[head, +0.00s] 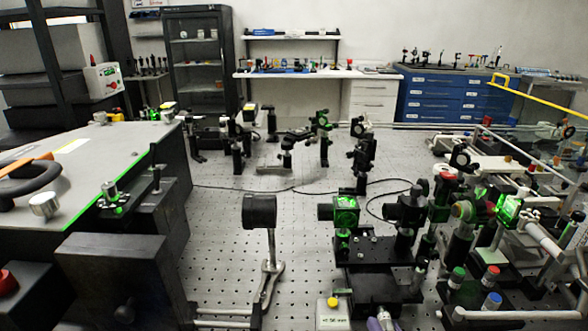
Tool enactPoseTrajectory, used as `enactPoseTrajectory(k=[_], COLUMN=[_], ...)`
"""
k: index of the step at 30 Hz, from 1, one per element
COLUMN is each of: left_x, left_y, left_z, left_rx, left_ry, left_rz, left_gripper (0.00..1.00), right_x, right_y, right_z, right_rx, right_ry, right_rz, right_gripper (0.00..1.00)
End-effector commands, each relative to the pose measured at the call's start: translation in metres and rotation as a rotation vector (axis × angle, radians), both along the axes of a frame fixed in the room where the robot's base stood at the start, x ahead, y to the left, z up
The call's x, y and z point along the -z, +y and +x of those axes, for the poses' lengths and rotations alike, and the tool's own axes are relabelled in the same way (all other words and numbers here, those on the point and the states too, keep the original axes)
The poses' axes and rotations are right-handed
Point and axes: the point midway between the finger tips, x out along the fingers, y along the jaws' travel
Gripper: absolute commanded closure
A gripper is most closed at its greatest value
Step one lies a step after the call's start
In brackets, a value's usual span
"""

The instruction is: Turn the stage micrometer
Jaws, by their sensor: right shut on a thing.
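A black translation stage (378,287) stands on the perforated bench right of centre, carrying black optic mounts. One mount, a cube (345,210), glows green. The small silver micrometer (386,316) is at the stage's front, by the bottom edge of the head view. My right gripper (380,322) shows only as a small part at that edge, shut on the micrometer; most of it is cut off. The contact is too small to see clearly. My left gripper is not in view.
A black block on a post (260,211) stands left of the stage. A yellow-topped labelled block (333,312) is close in front. A large grey housing (80,190) borders the left. The bench between is mostly clear.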

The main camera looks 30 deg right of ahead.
Motion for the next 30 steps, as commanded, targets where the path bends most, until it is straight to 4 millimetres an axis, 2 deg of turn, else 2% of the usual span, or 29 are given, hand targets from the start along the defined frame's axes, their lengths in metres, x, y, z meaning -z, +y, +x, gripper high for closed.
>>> enactPoseTrajectory(k=[14,15,22,23,30], left_x=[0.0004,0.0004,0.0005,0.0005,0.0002], left_y=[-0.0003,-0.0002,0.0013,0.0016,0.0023], left_z=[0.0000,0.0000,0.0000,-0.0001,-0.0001], left_rx=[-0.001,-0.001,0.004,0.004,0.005], left_ry=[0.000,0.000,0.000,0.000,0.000], left_rz=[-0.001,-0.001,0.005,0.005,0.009], left_gripper=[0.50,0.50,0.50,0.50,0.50], right_x=[0.0005,0.0004,0.0003,0.0002,-0.0003], right_y=[-0.0001,-0.0001,-0.0001,-0.0002,0.0003], right_z=[-0.0003,-0.0002,-0.0001,0.0000,-0.0006], right_rx=[0.001,0.001,0.001,0.001,0.001], right_ry=[-0.007,-0.007,-0.008,-0.008,-0.008], right_rz=[0.014,0.014,0.013,0.013,0.014], right_gripper=[1.00,0.76,0.50,0.47,0.47])
